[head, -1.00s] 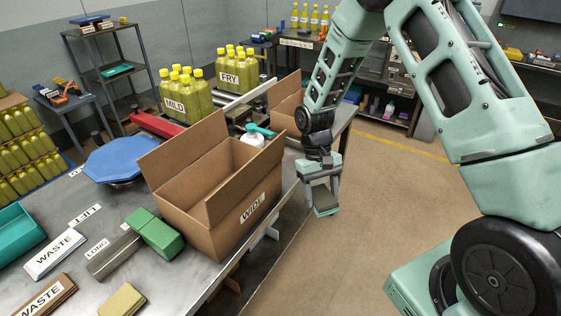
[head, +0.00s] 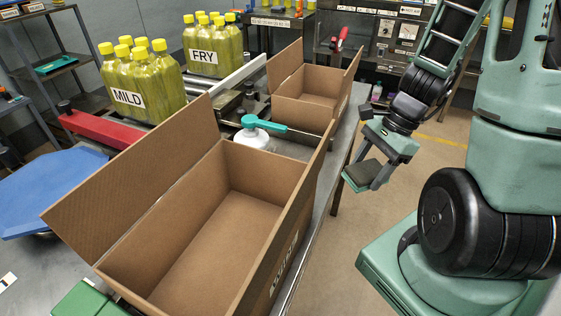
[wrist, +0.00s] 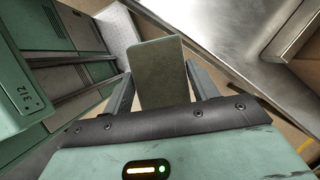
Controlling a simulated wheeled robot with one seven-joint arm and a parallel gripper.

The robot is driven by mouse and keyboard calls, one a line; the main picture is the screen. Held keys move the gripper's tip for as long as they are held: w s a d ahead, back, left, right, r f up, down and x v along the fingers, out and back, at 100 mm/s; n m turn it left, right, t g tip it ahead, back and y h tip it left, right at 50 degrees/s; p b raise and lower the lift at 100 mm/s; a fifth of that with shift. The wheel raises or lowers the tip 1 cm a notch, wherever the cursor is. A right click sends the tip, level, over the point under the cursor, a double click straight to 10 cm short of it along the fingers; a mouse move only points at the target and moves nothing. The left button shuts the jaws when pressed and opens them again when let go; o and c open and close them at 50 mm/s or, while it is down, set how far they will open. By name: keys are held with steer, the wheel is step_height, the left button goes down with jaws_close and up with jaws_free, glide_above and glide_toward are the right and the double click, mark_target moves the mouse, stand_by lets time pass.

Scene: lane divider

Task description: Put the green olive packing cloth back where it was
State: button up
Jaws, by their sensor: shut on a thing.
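The green olive packing cloth (wrist: 160,72) is a flat, folded olive pad, seen in the wrist view between the two fingers of my gripper (wrist: 161,88). In the head view my gripper (head: 369,178) hangs past the right edge of the metal table, over the floor, shut on the cloth (head: 361,174). The cloth touches nothing else that I can see.
A large open carton (head: 215,225) stands at the table's edge, empty inside. Yellow bottle packs labelled MILD (head: 140,90) and FRY (head: 205,55) stand behind left. A blue tray (head: 50,190) lies left.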

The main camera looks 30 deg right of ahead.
mark_target(353, 167)
steer(key=w+a+p, duration=0.1)
steer(key=p, duration=0.1)
steer(key=w+r+p, duration=0.1)
steer(key=p, duration=0.1)
steer(key=shift+w+a, duration=0.15)
steer(key=shift+a, duration=0.2)
steer(key=w+a+p, duration=0.1)
steer(key=w+a, duration=0.1)
steer(key=w, duration=0.2)
steer(key=w+a+p, duration=0.1)
steer(key=w+a, duration=0.2)
steer(key=w, duration=0.1)
steer(key=w+a+p, duration=0.1)
steer(key=w+a, duration=0.2)
steer(key=w, duration=0.1)
steer(key=shift+f, duration=0.4)
steer(key=shift+w+a+f, duration=0.1)
steer(key=shift+w+f, duration=0.05)
steer(key=shift+f, duration=0.75)
steer(key=shift+w+f, duration=0.1)
steer(key=shift+f, duration=0.8)
steer(key=shift+f, duration=0.15)
steer(key=o, duration=1)
steer(key=p+v, duration=0.1)
steer(key=v, duration=1.1)
steer(key=shift+r, duration=0.2)
